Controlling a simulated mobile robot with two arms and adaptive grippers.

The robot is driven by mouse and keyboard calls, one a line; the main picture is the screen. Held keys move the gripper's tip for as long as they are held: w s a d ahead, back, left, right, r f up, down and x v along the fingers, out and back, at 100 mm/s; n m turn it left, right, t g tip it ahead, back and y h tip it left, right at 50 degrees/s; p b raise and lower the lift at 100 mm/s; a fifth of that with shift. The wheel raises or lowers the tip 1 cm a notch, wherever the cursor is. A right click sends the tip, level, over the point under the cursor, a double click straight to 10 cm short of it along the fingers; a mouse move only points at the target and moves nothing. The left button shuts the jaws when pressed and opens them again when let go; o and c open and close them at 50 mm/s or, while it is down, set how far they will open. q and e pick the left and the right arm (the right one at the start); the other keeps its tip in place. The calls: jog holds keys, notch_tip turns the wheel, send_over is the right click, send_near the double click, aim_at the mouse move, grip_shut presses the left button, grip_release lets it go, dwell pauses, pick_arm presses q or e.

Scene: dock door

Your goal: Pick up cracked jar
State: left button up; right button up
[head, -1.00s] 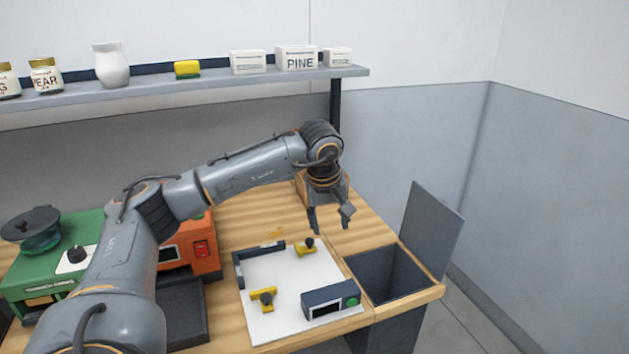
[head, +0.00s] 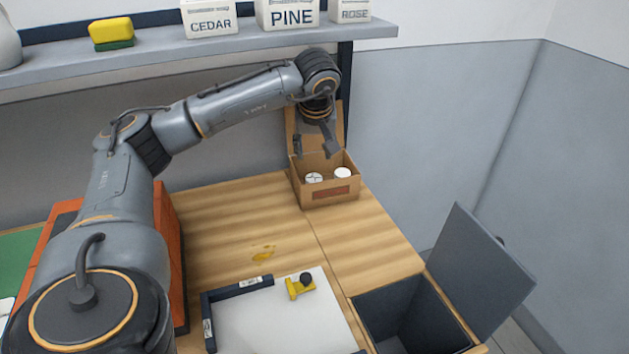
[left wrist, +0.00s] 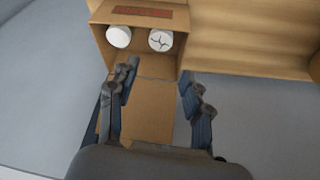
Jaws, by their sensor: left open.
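The cracked jar (head: 313,178) stands in an open cardboard box (head: 332,192), with its white lid marked by dark crack lines. It also shows in the left wrist view (left wrist: 160,40), right of a second jar (left wrist: 118,37) with a plain white lid. In the head view that plain jar (head: 342,173) is on the right. Only the lids show clearly; the box walls hide the rest. My left gripper (head: 314,150) is open and empty above the box, apart from both jars. My right gripper is not in view.
The box's raised flap (head: 300,125) stands behind my gripper. A shelf (head: 150,66) with labelled boxes and a sponge (head: 110,33) runs above. A dark open bin (head: 405,310) is at the front right. The wooden table (head: 240,215) is mostly clear, with a yellow spot.

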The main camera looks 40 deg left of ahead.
pick_arm(q)
send_over(314, 177)
jog(key=s+d, duration=0.1)
jog(key=s, duration=0.1)
jog(key=f, duration=0.6)
jog(key=shift+w+d+f+p, duration=0.1)
jog(key=shift+w+f+p, duration=0.15)
jog(key=shift+p, duration=0.15)
jog(key=shift+w+f, duration=0.1)
jog(key=shift+f, duration=0.4)
jog(key=p+x, duration=0.1)
jog(key=x, duration=0.3)
jog(key=shift+f+p, duration=0.15)
jog(key=shift+p, duration=0.15)
jog(key=shift+f, duration=0.1)
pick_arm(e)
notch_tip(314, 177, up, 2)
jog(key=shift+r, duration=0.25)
pick_arm(q)
jog(key=c, duration=0.9)
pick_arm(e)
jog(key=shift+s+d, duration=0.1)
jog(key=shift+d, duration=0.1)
